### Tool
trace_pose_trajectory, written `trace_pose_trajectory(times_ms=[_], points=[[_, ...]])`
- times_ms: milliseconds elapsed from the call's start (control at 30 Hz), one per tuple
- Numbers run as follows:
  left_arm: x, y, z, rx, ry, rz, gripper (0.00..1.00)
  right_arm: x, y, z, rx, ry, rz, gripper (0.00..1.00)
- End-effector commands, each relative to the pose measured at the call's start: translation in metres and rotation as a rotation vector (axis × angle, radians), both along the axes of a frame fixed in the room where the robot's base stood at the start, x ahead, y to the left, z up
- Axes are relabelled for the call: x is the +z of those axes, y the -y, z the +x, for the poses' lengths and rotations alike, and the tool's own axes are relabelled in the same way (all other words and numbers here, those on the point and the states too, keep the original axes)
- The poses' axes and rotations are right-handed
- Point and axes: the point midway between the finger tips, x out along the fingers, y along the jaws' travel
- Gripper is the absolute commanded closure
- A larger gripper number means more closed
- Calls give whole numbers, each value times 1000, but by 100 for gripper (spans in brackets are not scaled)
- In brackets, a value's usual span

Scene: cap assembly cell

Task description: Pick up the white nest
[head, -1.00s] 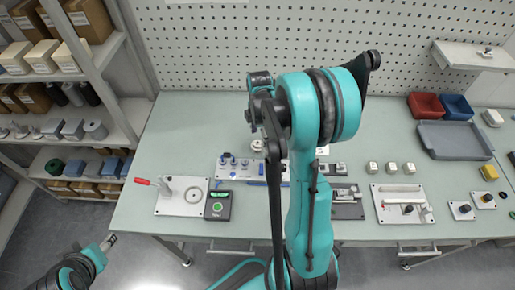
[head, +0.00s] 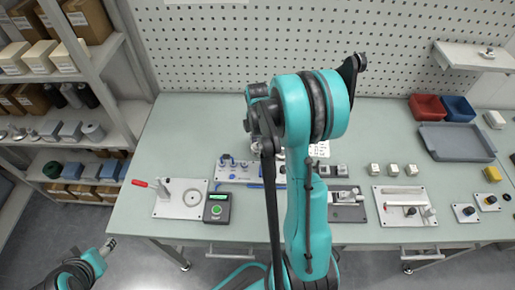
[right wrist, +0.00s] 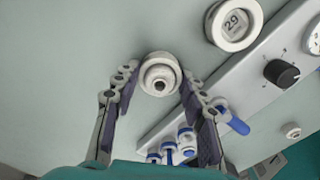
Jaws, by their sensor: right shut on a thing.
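The white nest (right wrist: 160,75) is a small round stepped white piece with a dark hole in its middle. It sits between the fingertips of my right gripper (right wrist: 162,79) in the right wrist view. The gripper is shut on it, with one finger on each side. Whether the nest touches the bench is hard to tell. In the head view my right arm hides most of this gripper and the nest. My left gripper (head: 110,243) is small in the head view, low at the left, off the bench; its opening is too small to judge.
Blue-handled parts (right wrist: 169,148) stand nearby. A red-handled fixture (head: 180,198) and a grey tray (head: 457,141) rest on the bench.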

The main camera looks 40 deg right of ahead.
Motion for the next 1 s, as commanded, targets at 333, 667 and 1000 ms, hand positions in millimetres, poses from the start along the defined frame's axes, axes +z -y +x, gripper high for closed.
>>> trace_pose_trajectory(times_ms=[333, 667, 1000], points=[[6, 0, 0, 0, 0, 0, 48, 14, 0, 0, 0, 0, 0, 87], [18, 0, 0, 0, 0, 0, 48, 45, 3, -5, -3, 0, 0, 87], [31, 0, 0, 0, 0, 0, 48, 76, 32, -46, -5, 0, 0, 87]])
